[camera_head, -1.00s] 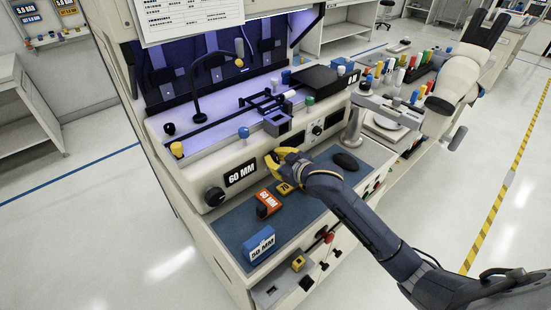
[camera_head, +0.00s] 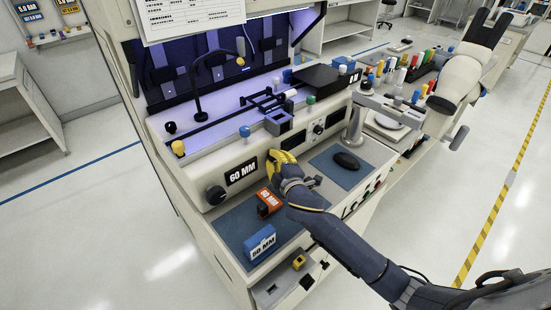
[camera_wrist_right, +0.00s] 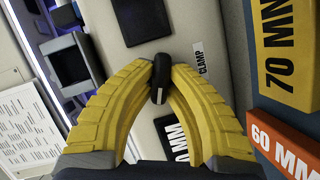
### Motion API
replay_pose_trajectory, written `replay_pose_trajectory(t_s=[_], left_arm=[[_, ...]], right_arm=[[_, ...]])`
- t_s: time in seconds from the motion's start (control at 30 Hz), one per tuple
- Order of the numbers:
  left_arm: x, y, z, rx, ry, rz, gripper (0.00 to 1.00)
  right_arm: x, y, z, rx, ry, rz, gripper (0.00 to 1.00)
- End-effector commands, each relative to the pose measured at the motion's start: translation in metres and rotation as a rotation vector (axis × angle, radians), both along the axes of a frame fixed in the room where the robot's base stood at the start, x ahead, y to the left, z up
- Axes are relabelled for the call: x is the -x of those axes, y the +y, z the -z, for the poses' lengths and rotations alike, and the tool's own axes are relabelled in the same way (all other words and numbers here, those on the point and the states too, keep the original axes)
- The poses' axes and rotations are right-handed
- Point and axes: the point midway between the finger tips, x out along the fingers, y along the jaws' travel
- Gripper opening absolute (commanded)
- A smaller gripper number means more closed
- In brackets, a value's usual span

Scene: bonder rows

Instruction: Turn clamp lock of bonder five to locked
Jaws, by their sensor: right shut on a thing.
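The bonder (camera_head: 215,150) stands in the middle of the head view, with a black "60 MM" sign (camera_head: 241,172) on its front panel. Its clamp lock is a small black knob (camera_wrist_right: 161,70) with a white mark, beside a "CLAMP" label (camera_wrist_right: 200,58) in the right wrist view. My right gripper (camera_wrist_right: 160,78) has its yellow fingers closed on this knob, one on each side. In the head view the right gripper (camera_head: 273,158) is at the front panel, right of the sign, and hides the knob. My left gripper is not in view.
An orange "60 MM" block (camera_head: 268,203) and a blue "50 MM" block (camera_head: 260,243) lie on the blue mat below the panel. A yellow "70 MM" block (camera_wrist_right: 288,50) lies close by. A black mouse (camera_head: 346,161) is to the right. A round black dial (camera_head: 215,195) is left of the sign.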

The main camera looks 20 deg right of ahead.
Motion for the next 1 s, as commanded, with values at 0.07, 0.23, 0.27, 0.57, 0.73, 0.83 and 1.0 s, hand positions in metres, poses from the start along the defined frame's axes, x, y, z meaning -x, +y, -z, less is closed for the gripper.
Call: replay_pose_trajectory(t_s=[0.07,0.23,0.27,0.57,0.73,0.83,1.0], left_arm=[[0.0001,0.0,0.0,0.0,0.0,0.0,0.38],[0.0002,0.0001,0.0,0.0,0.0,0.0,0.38],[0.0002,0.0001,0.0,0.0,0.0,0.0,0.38],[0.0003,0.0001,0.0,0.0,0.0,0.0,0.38],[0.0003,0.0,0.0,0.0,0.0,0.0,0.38],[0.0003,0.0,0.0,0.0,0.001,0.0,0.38],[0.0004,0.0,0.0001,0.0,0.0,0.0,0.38]], right_arm=[[0.0,0.0003,0.0014,0.057,-0.025,0.001,0.0],[0.0,0.0006,0.0015,0.174,-0.079,0.0,0.0],[0.0,0.0005,0.0018,0.193,-0.087,0.001,0.0],[-0.0001,0.0001,0.002,0.322,-0.146,0.001,0.0],[-0.0003,-0.0001,0.0019,0.357,-0.162,0.001,0.0],[-0.0004,-0.0002,0.002,0.366,-0.166,0.001,0.0],[-0.0004,-0.0002,0.002,0.37,-0.168,0.001,0.0]])
